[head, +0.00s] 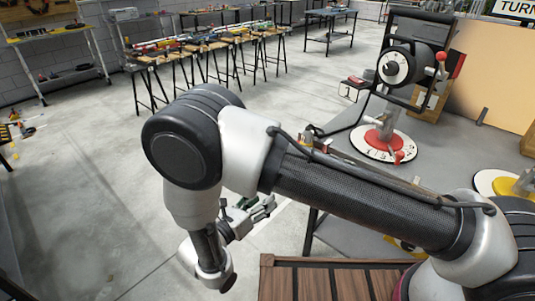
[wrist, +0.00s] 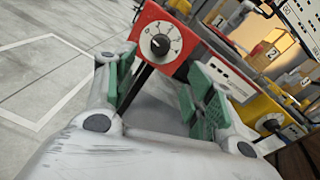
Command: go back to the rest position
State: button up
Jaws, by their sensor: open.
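My gripper (head: 252,212) hangs at the end of my bent arm, over the grey floor left of the workbench in the head view. My arm partly hides it there. In the wrist view my gripper (wrist: 163,82) shows two green-padded fingers standing apart. I see nothing held between them. A red panel with a white dial (wrist: 160,42) lies beyond the fingertips, apart from them as far as I can tell.
The grey workbench (head: 445,160) at right carries a red-and-white round base (head: 383,143) with a dial device (head: 397,66) above it. A yellow panel (wrist: 265,117) shows in the wrist view. A wooden slatted surface (head: 315,283) is below my arm. Open floor (head: 80,220) lies left.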

jog(key=s+d+f+m+g+h, duration=0.2)
jog(key=s+d+m+g, duration=0.1)
jog(key=d, duration=0.3)
jog(key=s+d+r+m+g+y, duration=0.2)
jog(key=s+d+r+m+y, duration=0.1)
jog(key=d+r+m, duration=0.6)
jog(key=s+d+r+m+g+y, duration=0.2)
jog(key=s+d+r+m+y, duration=0.2)
jog(key=d+r+m, duration=0.6)
jog(key=s+d+r+m+g+y, duration=0.2)
jog(key=s+d+r+m+y, duration=0.2)
jog(key=d+r+m, duration=0.6)
jog(key=d+r+y, duration=0.1)
jog(key=d+r, duration=0.5)
jog(key=r, duration=0.2)
jog(key=shift+d+g, duration=0.35)
jog(key=shift+g, duration=0.05)
